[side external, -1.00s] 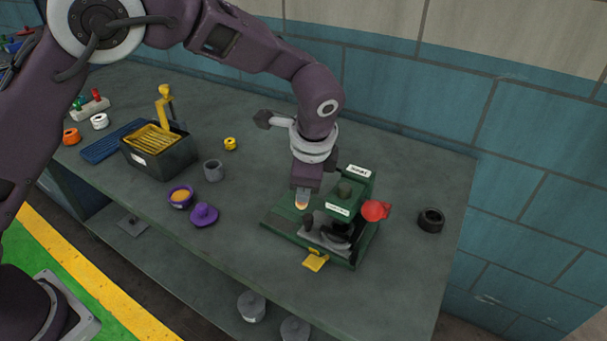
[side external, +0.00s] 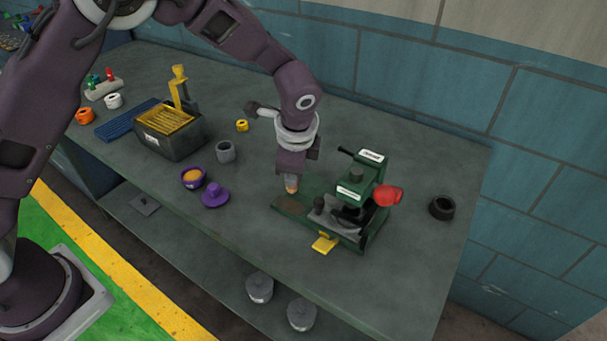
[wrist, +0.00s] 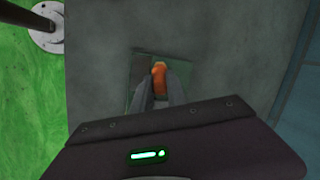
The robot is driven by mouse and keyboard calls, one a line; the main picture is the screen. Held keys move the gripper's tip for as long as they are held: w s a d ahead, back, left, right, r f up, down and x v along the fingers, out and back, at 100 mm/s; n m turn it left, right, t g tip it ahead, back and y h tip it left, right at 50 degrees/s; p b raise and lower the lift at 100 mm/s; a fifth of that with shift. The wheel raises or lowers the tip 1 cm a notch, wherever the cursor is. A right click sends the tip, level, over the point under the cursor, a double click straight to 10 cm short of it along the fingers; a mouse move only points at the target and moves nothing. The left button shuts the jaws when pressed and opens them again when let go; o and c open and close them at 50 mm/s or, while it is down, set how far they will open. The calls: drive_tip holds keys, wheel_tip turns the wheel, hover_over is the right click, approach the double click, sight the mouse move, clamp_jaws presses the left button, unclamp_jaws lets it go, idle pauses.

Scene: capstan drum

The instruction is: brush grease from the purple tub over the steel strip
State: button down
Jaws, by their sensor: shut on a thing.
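The purple tub (side external: 192,178) stands open on the bench with orange grease in it. A purple lid (side external: 215,195) lies beside it. My gripper (side external: 291,178) points down at the left end of the green capstan machine. It is shut on a small brush (side external: 291,188) with an orange tip; orange also shows between the fingers in the wrist view (wrist: 160,80). I cannot tell whether the tip touches anything. A dull brownish patch (side external: 292,204) lies on the green base (side external: 281,202) just below the tip. I cannot clearly pick out the steel strip.
The machine has a red knob (side external: 387,195), a yellow tab (side external: 325,243) and a black lever. A black ring (side external: 441,207) stands to its right. A grey cup (side external: 225,152), a yellow spool (side external: 242,125) and a dark bin (side external: 170,138) stand left. The bench's front middle is clear.

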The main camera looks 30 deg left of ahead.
drive_tip(key=shift+a, duration=0.85)
drive_tip(key=shift+d+r, duration=0.2)
drive_tip(key=shift+d, duration=1.55)
drive_tip(key=shift+d+r, duration=0.2)
drive_tip(key=shift+d, duration=1.5)
drive_tip(key=shift+d+r, duration=0.15)
drive_tip(key=shift+r, duration=0.1)
drive_tip(key=shift+f, duration=0.15)
wheel_tip(320, 180, up, 6)
drive_tip(key=shift+r, duration=0.2)
